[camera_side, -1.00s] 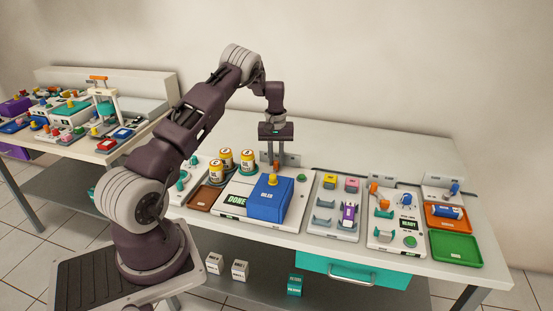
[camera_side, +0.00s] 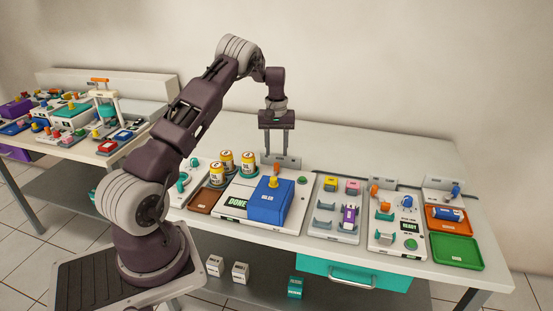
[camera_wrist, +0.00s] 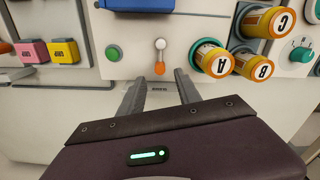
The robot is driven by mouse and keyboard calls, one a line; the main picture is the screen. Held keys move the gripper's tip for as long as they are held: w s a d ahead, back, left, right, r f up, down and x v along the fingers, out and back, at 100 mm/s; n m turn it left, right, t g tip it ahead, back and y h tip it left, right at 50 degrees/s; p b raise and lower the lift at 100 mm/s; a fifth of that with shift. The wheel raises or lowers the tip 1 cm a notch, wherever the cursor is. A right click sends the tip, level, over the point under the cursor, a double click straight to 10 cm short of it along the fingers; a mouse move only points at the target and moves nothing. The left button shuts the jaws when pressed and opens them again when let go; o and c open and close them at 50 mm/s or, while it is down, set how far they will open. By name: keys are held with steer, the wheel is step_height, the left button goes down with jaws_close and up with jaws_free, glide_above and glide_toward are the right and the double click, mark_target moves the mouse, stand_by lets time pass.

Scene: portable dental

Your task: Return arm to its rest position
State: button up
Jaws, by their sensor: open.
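My gripper (camera_side: 276,157) is raised above the back part of the workbench, behind the blue box (camera_side: 270,200). Its two fingers point down and stand apart with nothing between them. In the wrist view my gripper (camera_wrist: 160,80) is also open and empty. Beyond its fingertips lies a panel with an orange-and-white lever (camera_wrist: 160,57) and a green button (camera_wrist: 113,53). The gripper appears apart from everything on the bench.
Several yellow canisters (camera_side: 227,161) stand left of the blue box. To the right are a panel with pink and yellow blocks (camera_side: 330,184), a READY panel (camera_side: 410,226), an orange tray (camera_side: 437,224) and a green tray (camera_side: 456,251). The space above the bench is free.

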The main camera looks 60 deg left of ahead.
step_height(320, 180, up, 2)
steer(key=shift+r, duration=0.1)
steer(key=s+d+r+m+t, duration=0.2)
steer(key=d+r+m, duration=0.1)
steer(key=d+r, duration=1.3)
steer(key=s+d+r+m+t, duration=0.1)
steer(key=s+d+r+m, duration=0.2)
steer(key=s+d+r, duration=0.6)
steer(key=s+d+f+m+t, duration=0.1)
steer(key=s+d+f+m, duration=0.1)
steer(key=s+d, duration=0.3)
steer(key=s+d+f+m+t, duration=0.1)
steer(key=s+d+m, duration=0.3)
steer(key=s, duration=0.7)
steer(key=shift+s+d+f+t, duration=0.3)
steer(key=shift+s+d+f, duration=0.15)
steer(key=shift+d, duration=0.65)
